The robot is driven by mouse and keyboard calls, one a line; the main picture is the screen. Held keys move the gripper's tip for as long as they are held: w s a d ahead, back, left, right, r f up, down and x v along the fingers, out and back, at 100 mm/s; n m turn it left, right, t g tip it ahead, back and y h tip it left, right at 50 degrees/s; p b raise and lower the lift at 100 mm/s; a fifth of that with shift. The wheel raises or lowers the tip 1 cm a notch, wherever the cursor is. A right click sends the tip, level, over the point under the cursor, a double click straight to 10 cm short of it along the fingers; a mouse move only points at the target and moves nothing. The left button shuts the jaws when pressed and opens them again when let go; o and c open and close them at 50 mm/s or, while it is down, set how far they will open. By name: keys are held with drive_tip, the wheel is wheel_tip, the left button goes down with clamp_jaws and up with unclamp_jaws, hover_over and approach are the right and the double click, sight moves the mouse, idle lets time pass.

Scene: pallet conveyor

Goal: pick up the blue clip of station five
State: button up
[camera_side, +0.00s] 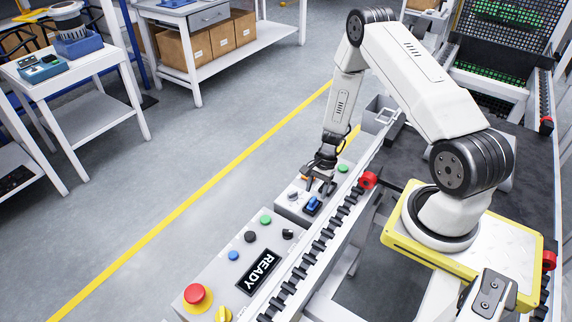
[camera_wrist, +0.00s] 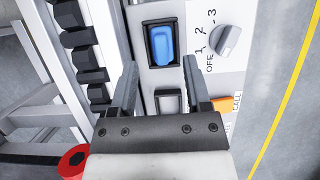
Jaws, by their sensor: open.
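My gripper (camera_side: 319,184) is open and empty above the control panel beside the conveyor. In the wrist view its two fingers (camera_wrist: 160,68) are spread, with the panel visible between them. A blue part (camera_wrist: 162,44) in a dark frame lies just beyond the fingertips, apart from them in the picture. It looks like a rocker switch set in the panel; it also shows as a blue piece (camera_side: 313,204) just below the gripper in the side view. No separate blue clip and no station-five label can be made out.
A 0–3 style rotary knob (camera_wrist: 226,40), a grey switch (camera_wrist: 168,102) and an orange CALL button (camera_wrist: 224,104) surround the blue part. Conveyor rollers (camera_side: 303,270) run alongside. A red emergency button (camera_side: 197,296) and READY display (camera_side: 259,270) are nearer. Open floor lies left.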

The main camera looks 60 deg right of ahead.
sight(313, 199)
drive_tip(key=shift+x, duration=1.95)
clamp_jaws()
